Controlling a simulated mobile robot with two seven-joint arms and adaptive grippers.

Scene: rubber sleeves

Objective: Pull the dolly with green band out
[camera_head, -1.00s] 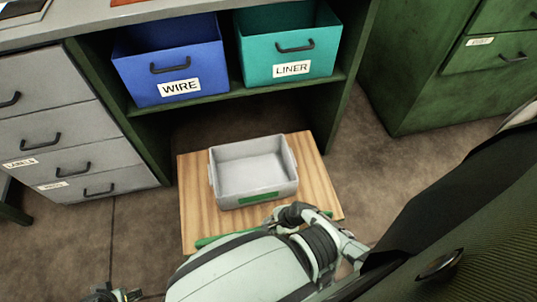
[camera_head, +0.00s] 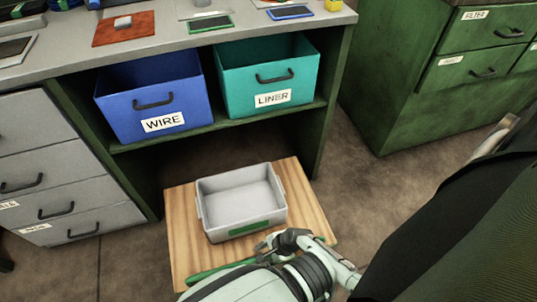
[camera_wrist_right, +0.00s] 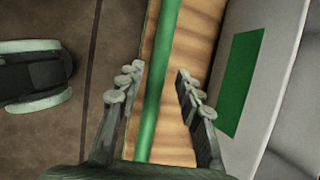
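The wooden dolly (camera_head: 183,225) is on the floor in front of the shelf's lower opening, its far part by the opening. A green band (camera_head: 220,268) runs along its near edge. A grey bin (camera_head: 212,222) with a green patch sits on it. In the right wrist view, my right gripper (camera_wrist_right: 158,72) is open, with one finger on each side of the green band (camera_wrist_right: 156,90) and a gap visible beside it. The wood (camera_wrist_right: 193,50) shows behind. My right forearm hides part of the near edge in the head view. My left gripper is not in view.
A blue WIRE bin (camera_head: 155,90) and a teal LINER bin (camera_head: 268,75) stand on the shelf above. Grey drawers (camera_head: 60,180) are at left, a green cabinet (camera_head: 420,100) at right. Brown floor (camera_head: 372,185) is bare between the shelf and the green cabinet.

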